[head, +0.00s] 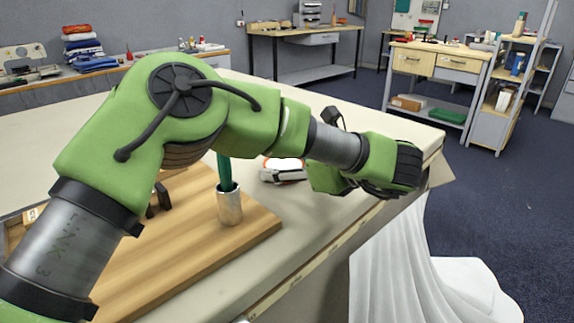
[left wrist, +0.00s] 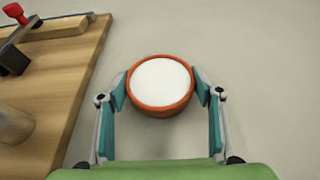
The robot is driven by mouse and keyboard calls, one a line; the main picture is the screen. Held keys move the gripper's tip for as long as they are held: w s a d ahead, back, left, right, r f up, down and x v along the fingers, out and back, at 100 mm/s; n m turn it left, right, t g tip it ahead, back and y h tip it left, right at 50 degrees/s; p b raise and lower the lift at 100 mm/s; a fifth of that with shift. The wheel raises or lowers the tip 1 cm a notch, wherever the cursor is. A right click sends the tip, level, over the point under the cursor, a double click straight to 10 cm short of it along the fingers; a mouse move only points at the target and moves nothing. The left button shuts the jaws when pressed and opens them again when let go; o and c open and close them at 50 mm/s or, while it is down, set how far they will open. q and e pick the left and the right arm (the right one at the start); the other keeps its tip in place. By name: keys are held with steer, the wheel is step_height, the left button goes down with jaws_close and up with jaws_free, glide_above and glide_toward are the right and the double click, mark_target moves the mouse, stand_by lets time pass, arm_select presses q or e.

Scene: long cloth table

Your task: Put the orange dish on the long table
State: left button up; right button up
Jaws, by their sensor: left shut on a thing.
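The orange dish (left wrist: 160,85), round with an orange wall and a white inside, sits between the two fingers of my left gripper (left wrist: 161,90) in the left wrist view. The fingers press on its two sides. In the head view, only part of the dish (head: 284,163) shows behind the fingers of my left gripper (head: 284,173), low over the long table (head: 330,195). I cannot tell whether the dish touches the table top. My right gripper is not in view.
A wooden board (head: 215,255) bearing a metal cup (head: 229,205) with a green thing in it lies left of the dish. White cloth (head: 390,260) hangs off the table's right edge. The pale surface around the dish is bare.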

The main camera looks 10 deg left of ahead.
arm_select(q)
steer(key=o, duration=1.6)
steer(key=shift+d, duration=0.1)
steer(key=v, duration=1.2)
